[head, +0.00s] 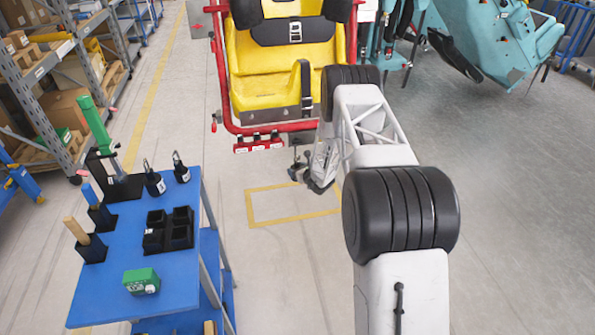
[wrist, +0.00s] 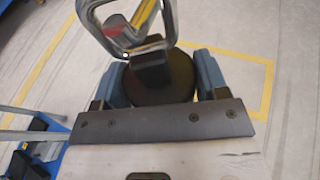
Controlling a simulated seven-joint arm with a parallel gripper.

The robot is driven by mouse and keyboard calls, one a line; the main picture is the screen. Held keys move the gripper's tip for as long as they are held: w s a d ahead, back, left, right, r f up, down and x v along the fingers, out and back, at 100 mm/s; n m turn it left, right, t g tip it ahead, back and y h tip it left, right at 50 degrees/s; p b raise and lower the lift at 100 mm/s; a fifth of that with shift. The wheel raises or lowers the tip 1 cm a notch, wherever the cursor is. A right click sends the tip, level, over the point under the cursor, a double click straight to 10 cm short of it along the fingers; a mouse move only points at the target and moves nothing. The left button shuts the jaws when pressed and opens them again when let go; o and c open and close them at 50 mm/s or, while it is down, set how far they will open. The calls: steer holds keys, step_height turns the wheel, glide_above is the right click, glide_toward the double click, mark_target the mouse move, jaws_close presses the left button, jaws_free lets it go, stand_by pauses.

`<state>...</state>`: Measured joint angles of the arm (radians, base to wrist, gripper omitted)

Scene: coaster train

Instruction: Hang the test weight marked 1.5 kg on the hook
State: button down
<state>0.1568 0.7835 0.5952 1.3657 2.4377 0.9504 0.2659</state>
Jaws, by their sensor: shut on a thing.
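My gripper (wrist: 158,84) is shut on a dark round weight (wrist: 178,82), its blue-grey fingers on either side of it. A metal loop stands up from the weight in the wrist view (wrist: 133,30); no mark on the weight is readable. In the head view my gripper (head: 310,176) is in the air right of the cart, near the lower edge of the coaster seat, and the held weight is hard to make out. Two other dark weights with rings, one (head: 155,184) and another (head: 181,174), stand on the blue cart. I cannot clearly make out the hook.
The blue cart (head: 117,265) also carries a black tray (head: 155,238), a green box (head: 141,281) and upright-handled tools. A yellow coaster seat (head: 262,80) in a red frame stands ahead. Shelving (head: 75,62) lines the left. The floor around the yellow marking is clear.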

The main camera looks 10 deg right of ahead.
steer(key=shift+w, duration=0.45)
steer(key=shift+w+f, duration=0.15)
steer(key=shift+f, duration=0.15)
stand_by(0.5)
steer(key=shift+c, duration=2.3)
jaws_free()
steer(key=o, duration=0.4)
steer(key=shift+f, duration=0.25)
steer(key=v, duration=0.8)
steer(key=shift+a, duration=0.1)
